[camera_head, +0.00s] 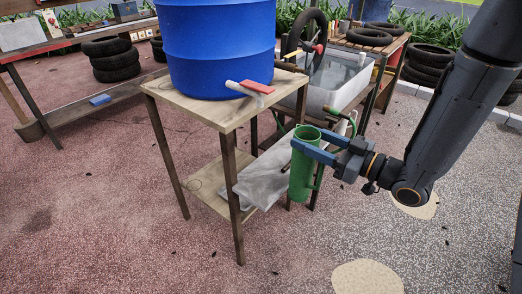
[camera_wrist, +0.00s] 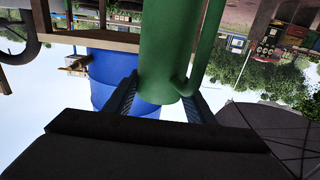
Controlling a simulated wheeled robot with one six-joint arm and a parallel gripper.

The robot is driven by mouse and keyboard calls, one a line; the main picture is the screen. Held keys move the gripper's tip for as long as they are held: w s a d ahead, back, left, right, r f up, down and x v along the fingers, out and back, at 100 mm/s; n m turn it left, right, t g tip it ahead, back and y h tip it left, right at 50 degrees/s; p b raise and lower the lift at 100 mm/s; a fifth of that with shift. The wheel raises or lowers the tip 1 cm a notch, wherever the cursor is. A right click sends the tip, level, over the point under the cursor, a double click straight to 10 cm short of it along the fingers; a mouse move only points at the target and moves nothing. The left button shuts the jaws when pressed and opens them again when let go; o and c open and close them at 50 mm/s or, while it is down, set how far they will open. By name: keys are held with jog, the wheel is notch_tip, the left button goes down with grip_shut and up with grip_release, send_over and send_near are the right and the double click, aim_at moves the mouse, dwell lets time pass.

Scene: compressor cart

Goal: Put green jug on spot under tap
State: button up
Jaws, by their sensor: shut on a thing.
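The green jug (camera_head: 303,168) is upright in the air, right of the wooden stand (camera_head: 185,105). My gripper (camera_head: 310,145) is shut on the jug near its top, with one blue finger across its front. The jug and its handle also fill the middle of the wrist view (camera_wrist: 165,50), between the two fingers (camera_wrist: 160,102). The blue barrel (camera_head: 215,45) stands on the stand's top. A tap with a red handle (camera_head: 257,87) sticks out low from the barrel, over the stand's front right edge. I cannot make out the marked spot under the tap for certain.
Behind the jug is a water-filled tub (camera_head: 335,80). Pale round patches (camera_head: 367,277) lie on the open ground at front right. Stacked tyres (camera_head: 110,60) stand farther back.

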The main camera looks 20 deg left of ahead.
jog(key=p+x, duration=0.1)
jog(key=x, duration=1.4)
jog(key=shift+a+r, duration=0.1)
jog(key=shift+a, duration=0.05)
jog(key=shift+w+a+f, duration=0.2)
jog(key=shift+a+f, duration=0.1)
jog(key=shift+f, duration=0.55)
jog(key=o, duration=1.5)
jog(key=shift+f, duration=0.1)
jog(key=shift+d, duration=0.1)
jog(key=v, duration=1.2)
jog(key=shift+b, duration=0.4)
